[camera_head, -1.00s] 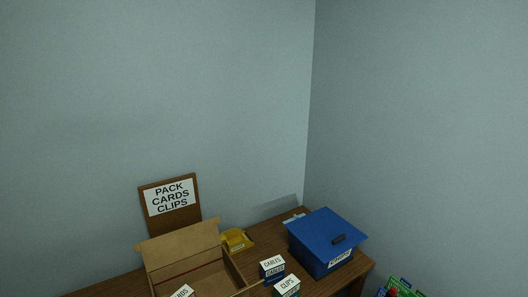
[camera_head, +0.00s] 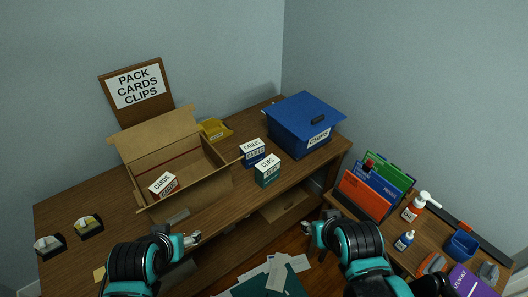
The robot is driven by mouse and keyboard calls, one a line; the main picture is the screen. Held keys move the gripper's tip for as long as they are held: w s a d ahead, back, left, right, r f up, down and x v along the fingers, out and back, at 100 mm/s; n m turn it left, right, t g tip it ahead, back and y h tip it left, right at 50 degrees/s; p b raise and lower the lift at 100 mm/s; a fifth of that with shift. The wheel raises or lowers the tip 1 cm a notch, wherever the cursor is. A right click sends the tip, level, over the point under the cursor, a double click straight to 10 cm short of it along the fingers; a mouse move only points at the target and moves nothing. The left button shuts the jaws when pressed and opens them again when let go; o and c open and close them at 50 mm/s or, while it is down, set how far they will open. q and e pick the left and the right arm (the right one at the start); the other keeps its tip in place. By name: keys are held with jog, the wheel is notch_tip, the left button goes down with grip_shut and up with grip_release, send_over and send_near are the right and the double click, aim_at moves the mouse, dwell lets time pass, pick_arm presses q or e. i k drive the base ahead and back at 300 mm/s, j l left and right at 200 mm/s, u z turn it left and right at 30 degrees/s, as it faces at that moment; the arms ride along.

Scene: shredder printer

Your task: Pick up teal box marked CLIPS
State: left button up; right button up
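The teal box marked CLIPS (camera_head: 267,171) stands upright near the front edge of the wooden desk, with a white label top. A blue box marked CABLES (camera_head: 253,153) stands just behind it to the left. My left gripper (camera_head: 194,239) is in front of the desk, low and left of the CLIPS box, apart from it. My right gripper (camera_head: 306,228) is in front of the desk, below and right of the CLIPS box, also apart from it. Both grippers appear empty; their finger opening is too small to make out.
An open cardboard box (camera_head: 216,186) holds a CARDS box (camera_head: 163,185). A blue CHIPS bin (camera_head: 303,124) stands at the desk's right. A sign (camera_head: 138,88) reads PACK CARDS CLIPS. A side table at right holds folders (camera_head: 365,194) and bottles. Papers lie on the floor.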

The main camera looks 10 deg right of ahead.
aim_at(268, 170)
jog(key=i+l+z, duration=0.3)
jog(key=i+l, duration=0.15)
jog(key=i+l+z, duration=0.3)
jog(key=i+l, duration=0.15)
